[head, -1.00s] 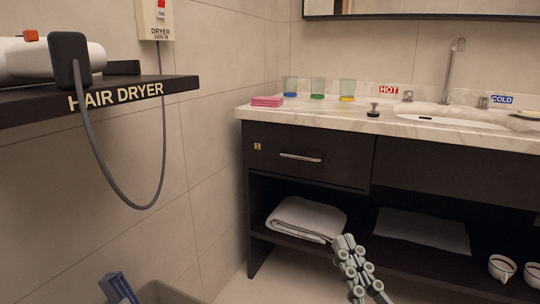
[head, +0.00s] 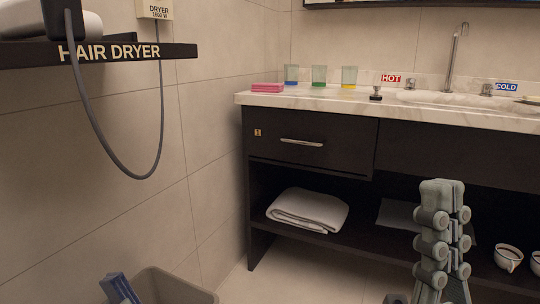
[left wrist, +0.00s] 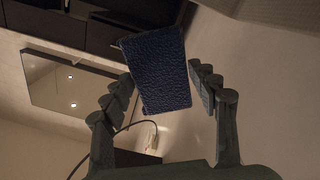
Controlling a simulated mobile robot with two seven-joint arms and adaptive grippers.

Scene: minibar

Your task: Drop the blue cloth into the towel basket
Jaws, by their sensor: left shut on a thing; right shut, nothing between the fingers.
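The blue cloth (head: 118,288) shows at the bottom left of the head view, beside the left rim of a grey-brown open bin, the towel basket (head: 190,287). In the left wrist view the cloth (left wrist: 158,70) is a dark blue textured piece between the fingers of my left gripper (left wrist: 160,78), which is shut on it. The left fingers do not show in the head view. The basket's lower part is cut off by the frame. My right gripper (head: 442,190) is shut and empty, pointing up in front of the vanity's lower shelf.
The vanity (head: 420,108) stands at the back with cups (head: 319,76) and a pink stack (head: 267,88) on top. A white folded towel (head: 308,209) lies on its lower shelf. The hair dryer shelf (head: 110,52) juts out at upper left, its cord hanging.

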